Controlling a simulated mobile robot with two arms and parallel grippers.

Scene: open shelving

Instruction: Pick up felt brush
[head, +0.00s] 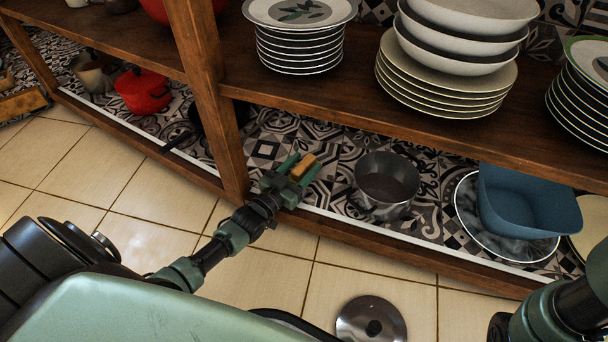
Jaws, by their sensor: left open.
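A small block with an orange-tan top, which looks like the felt brush (303,166), is on or just above the patterned bottom shelf, right of the wooden post. My left gripper (299,167) reaches over the shelf's front edge. Its green fingers are open, one on each side of the brush. I cannot tell whether they touch it. The lower part of the brush is hidden by the gripper. Only part of my right arm shows at the lower right; its gripper is out of view.
A dark metal pot (386,180) stands right of the gripper. Further right a blue bowl (525,205) sits on a plate. The wooden post (205,90) and upper shelf (300,95) with stacked plates (298,45) are close. A red pot (143,92) is left. A metal lid (370,318) lies on the floor.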

